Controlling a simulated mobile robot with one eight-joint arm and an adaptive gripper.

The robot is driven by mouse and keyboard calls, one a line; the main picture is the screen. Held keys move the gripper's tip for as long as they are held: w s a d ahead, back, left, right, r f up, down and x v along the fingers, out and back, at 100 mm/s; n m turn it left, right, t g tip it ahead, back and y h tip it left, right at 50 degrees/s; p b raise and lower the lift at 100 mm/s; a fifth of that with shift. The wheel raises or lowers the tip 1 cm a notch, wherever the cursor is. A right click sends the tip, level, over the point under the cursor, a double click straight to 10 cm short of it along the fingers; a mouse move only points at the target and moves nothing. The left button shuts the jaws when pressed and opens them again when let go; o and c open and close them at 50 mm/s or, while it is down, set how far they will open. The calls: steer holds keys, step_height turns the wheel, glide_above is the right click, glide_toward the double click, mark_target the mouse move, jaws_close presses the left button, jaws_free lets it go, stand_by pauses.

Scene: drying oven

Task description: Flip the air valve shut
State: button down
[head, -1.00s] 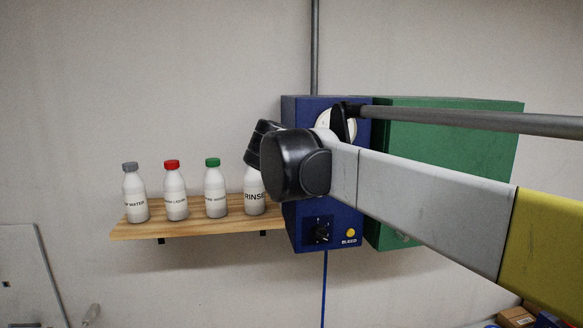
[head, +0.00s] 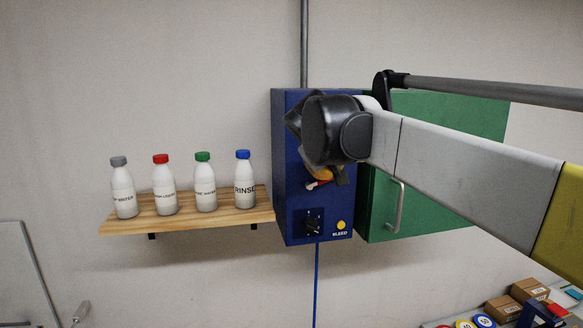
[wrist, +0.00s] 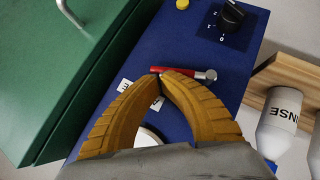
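The air valve has a red lever with a silver end (wrist: 180,72) on the front of the blue box (wrist: 185,35). The lever lies roughly crosswise on the box front; in the head view it shows as a small red and pale piece (head: 317,185). My gripper (wrist: 158,73) has two curved yellow fingers whose tips meet. The tips are at the red end of the lever, overlapping it in the wrist view; whether they touch it I cannot tell. In the head view my gripper (head: 328,178) is in front of the box, with my wrist hiding its upper part.
A black knob (wrist: 231,15) and a yellow button (head: 341,225) sit below the valve. A green cabinet (head: 440,160) with a handle adjoins the box. A wooden shelf (head: 185,212) with several bottles stands left. A pale disc (wrist: 148,137) is partly hidden behind the fingers.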

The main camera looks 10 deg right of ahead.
steer(key=shift+d+f+b, duration=0.35)
steer(key=shift+f, duration=0.25)
steer(key=shift+d, duration=0.1)
stand_by(0.4)
steer(key=shift+w+r+p, duration=0.1)
steer(key=shift+r+p, duration=0.2)
steer(key=shift+r, duration=0.05)
step_height(320, 180, up, 3)
steer(key=shift+d+r+p, duration=0.1)
steer(key=shift+p, duration=1.1)
steer(key=s+r+b, duration=0.2)
steer(key=s+r, duration=0.5)
steer(key=shift+s+a, duration=0.15)
steer(key=shift+a, duration=0.05)
